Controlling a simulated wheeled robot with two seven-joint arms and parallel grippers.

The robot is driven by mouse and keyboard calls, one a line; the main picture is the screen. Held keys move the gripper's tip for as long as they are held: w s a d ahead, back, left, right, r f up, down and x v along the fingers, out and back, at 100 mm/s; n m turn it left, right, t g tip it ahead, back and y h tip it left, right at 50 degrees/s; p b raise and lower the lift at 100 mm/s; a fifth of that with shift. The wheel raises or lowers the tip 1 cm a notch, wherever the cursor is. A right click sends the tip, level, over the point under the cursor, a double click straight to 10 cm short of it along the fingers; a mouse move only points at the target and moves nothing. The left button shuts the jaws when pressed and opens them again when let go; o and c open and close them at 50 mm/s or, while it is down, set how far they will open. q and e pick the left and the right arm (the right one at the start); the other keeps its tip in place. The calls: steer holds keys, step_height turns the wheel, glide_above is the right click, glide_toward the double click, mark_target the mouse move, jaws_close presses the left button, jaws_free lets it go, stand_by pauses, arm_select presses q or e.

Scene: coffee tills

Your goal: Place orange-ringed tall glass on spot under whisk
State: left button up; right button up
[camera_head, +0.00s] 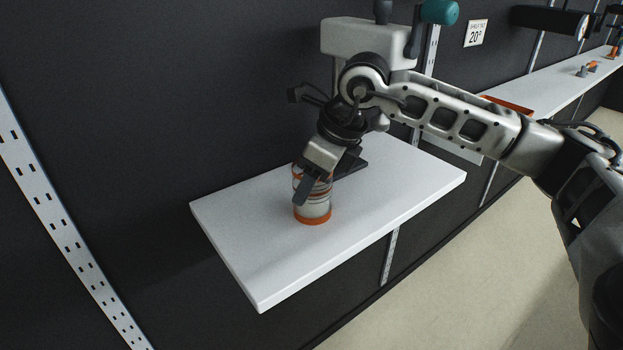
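The tall glass (316,210) with orange bands at top and bottom is upright at the middle of the white shelf (262,232). My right gripper (306,190) reaches down over it, one dark finger in front of its side. The other finger is hidden, so its grip is unclear. I cannot tell whether the glass rests on the shelf or is just above it. A pale grey machine (350,36) with a teal knob (440,11) stands behind my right arm. Its dark base (352,163) shows partly to the right of the glass. The whisk cannot be made out. My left gripper is not in view.
The shelf's left and front parts are bare. A dark wall with slotted rails (45,195) stands behind. A longer shelf (550,88) at upper right holds small orange and grey items. A sign reading 20° (476,33) hangs on the wall.

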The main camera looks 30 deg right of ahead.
steer(key=o, duration=0.4)
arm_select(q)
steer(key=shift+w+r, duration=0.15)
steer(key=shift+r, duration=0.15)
arm_select(e)
steer(key=shift+o, duration=0.2)
